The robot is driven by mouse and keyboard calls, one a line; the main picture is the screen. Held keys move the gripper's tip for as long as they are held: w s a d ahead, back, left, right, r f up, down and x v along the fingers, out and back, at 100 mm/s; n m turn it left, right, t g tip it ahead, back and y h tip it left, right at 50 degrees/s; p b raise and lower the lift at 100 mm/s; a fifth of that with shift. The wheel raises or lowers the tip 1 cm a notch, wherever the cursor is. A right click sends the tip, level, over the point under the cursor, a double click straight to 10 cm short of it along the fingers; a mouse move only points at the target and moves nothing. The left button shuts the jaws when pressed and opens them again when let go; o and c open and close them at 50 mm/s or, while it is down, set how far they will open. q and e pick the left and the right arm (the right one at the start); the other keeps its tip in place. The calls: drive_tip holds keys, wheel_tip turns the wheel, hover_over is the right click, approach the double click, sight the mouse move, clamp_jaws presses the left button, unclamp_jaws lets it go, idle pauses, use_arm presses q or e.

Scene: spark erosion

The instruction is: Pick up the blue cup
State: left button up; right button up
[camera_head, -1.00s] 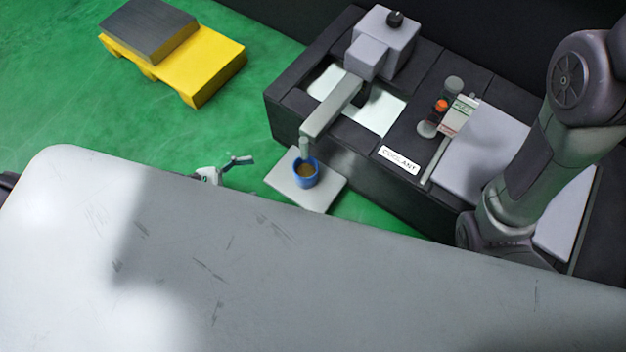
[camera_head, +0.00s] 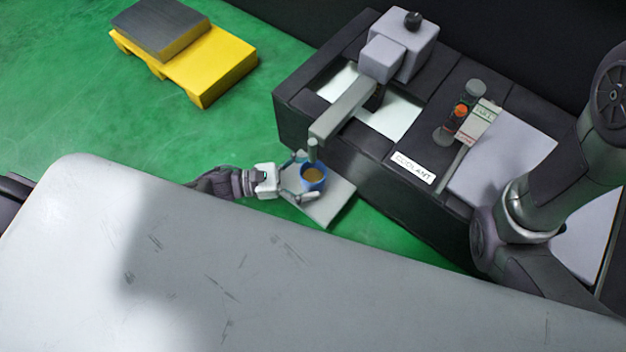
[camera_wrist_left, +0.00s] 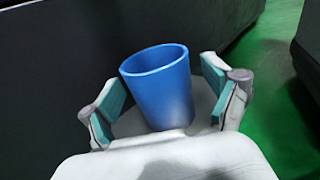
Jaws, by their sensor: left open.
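The blue cup (camera_head: 312,183) stands upright on a light grey plate (camera_head: 327,212) beside the dark machine, under its grey spout. Brownish contents show inside it in the head view. My left gripper (camera_head: 301,183) reaches in from the left with its fingers open around the cup. In the left wrist view the cup (camera_wrist_left: 160,88) stands between the two spread fingers of the left gripper (camera_wrist_left: 165,100), with a visible gap on each side. The cup's base is partly hidden by the gripper body. My right gripper is not in view.
The dark machine (camera_head: 350,150) with its spout arm (camera_head: 340,112) rises right behind the cup. A label reading COOLANT (camera_head: 413,167) is on it. A yellow pallet (camera_head: 215,62) with a grey block (camera_head: 160,28) stands at the back left on open green floor.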

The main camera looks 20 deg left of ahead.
use_arm(q)
drive_tip(key=shift+w+d, duration=0.15)
drive_tip(key=shift+d, duration=0.15)
drive_tip(key=c, duration=1.4)
drive_tip(key=shift+r, duration=0.15)
